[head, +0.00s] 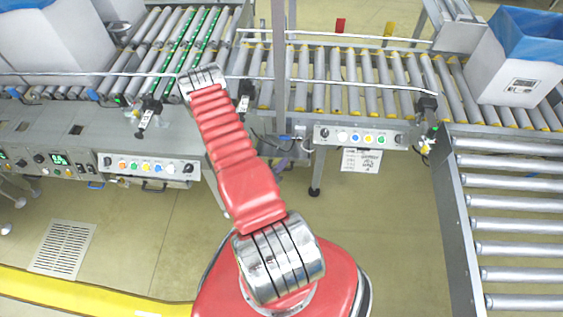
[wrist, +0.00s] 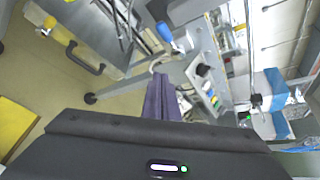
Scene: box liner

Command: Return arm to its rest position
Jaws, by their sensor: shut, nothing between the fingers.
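My gripper (wrist: 158,84) shows in the wrist view as narrow purple-grey fingers beyond the dark wrist housing. The fingers are together and hold nothing. In the head view my red arm extends up and left from its silver base joint to a silver elbow joint in front of the left conveyor (head: 165,52). The part of my arm beyond that joint is hard to make out there, and I cannot place the gripper in that view.
A roller conveyor (head: 352,80) runs across the back, and another (head: 515,222) stands at the right. A white box with a blue liner (head: 512,70) sits at the upper right. Button panels (head: 150,168) line the front. Yellow floor marking (head: 75,294) lies at lower left.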

